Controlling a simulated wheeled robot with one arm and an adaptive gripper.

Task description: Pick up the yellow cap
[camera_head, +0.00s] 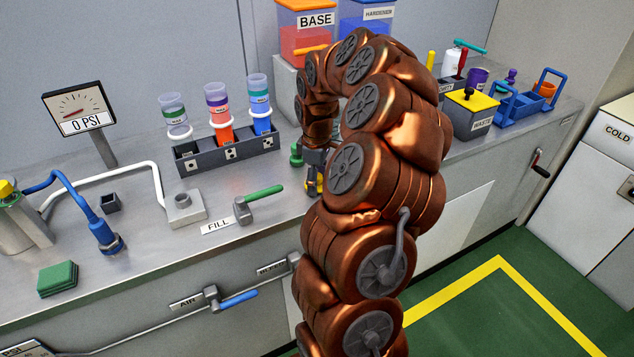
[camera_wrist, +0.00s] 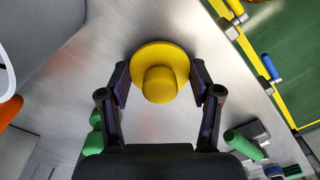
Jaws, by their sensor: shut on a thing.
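The yellow cap (camera_wrist: 161,62) is a round disc with a raised knob. It shows between my fingertips in the wrist view. My gripper (camera_wrist: 160,85) is shut on it, with one finger at each side. In the head view my gripper (camera_head: 314,165) points down over the steel bench near its front edge. Only a small yellow part of the cap (camera_head: 311,186) shows there, the rest hidden by my fingers and arm. I cannot tell whether the cap touches the bench.
A green part (camera_head: 296,154) stands just left of my gripper. The rack (camera_head: 190,165) with several tubes is behind left, and the green-handled FILL valve (camera_head: 243,211) is front left. The yellow-topped WASTE box (camera_head: 467,121) and blue carrier (camera_head: 513,108) are right.

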